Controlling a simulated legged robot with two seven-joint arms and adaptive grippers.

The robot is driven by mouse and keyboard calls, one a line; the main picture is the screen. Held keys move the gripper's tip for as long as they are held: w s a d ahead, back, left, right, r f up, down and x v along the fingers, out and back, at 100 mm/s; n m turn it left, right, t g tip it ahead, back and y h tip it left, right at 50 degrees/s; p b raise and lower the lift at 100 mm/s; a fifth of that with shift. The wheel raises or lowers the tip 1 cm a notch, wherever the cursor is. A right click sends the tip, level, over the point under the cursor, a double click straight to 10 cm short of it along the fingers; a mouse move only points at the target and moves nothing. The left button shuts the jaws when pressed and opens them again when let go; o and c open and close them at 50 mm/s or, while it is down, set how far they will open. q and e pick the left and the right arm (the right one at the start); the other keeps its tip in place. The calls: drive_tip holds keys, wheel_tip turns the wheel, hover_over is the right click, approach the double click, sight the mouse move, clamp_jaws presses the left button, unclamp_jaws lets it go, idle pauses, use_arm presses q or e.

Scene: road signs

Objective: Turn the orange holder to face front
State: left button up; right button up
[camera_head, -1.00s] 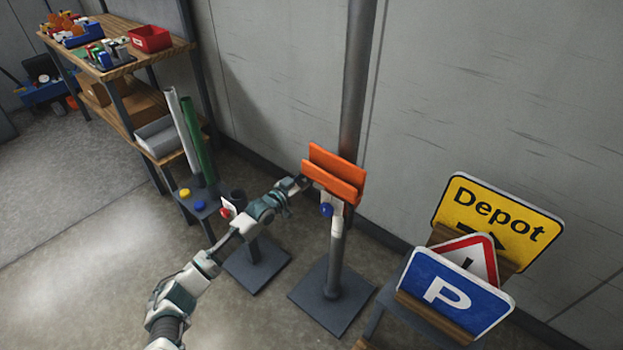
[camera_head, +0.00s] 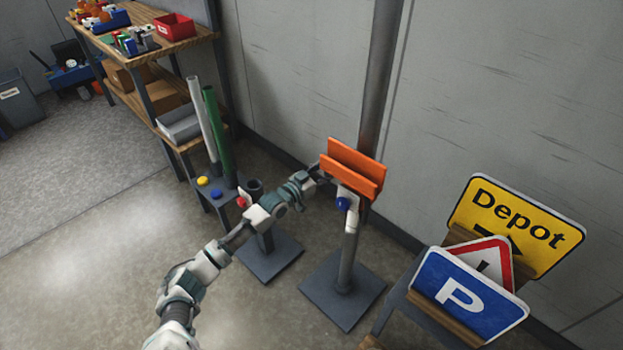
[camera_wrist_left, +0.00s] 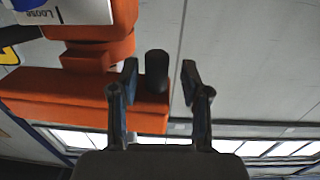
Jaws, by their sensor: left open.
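The orange holder (camera_head: 355,168) is a slotted piece on top of a grey post stand, with a blue knob (camera_head: 342,203) below it. My left gripper (camera_head: 324,174) is at the holder's left end. In the left wrist view, the orange holder (camera_wrist_left: 85,100) lies at the left and a dark peg (camera_wrist_left: 156,66) stands out beside its end. My open left fingers (camera_wrist_left: 159,82) are on either side of this peg, with gaps showing. The fingertips are too small to make out in the head view. My right gripper is out of view.
A yellow Depot sign (camera_head: 515,226), a warning triangle sign (camera_head: 487,262) and a blue P sign (camera_head: 468,297) stand in a rack at the right. A stand with tubes (camera_head: 220,140) and a shelf (camera_head: 180,42) are at the left. A wall is behind.

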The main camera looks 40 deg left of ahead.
use_arm(q)
drive_tip(key=s, duration=1)
drive_tip(key=shift+s+a, duration=0.4)
drive_tip(key=shift+a, duration=0.05)
drive_tip(key=shift+f, duration=0.1)
drive_tip(key=shift+f, duration=0.1)
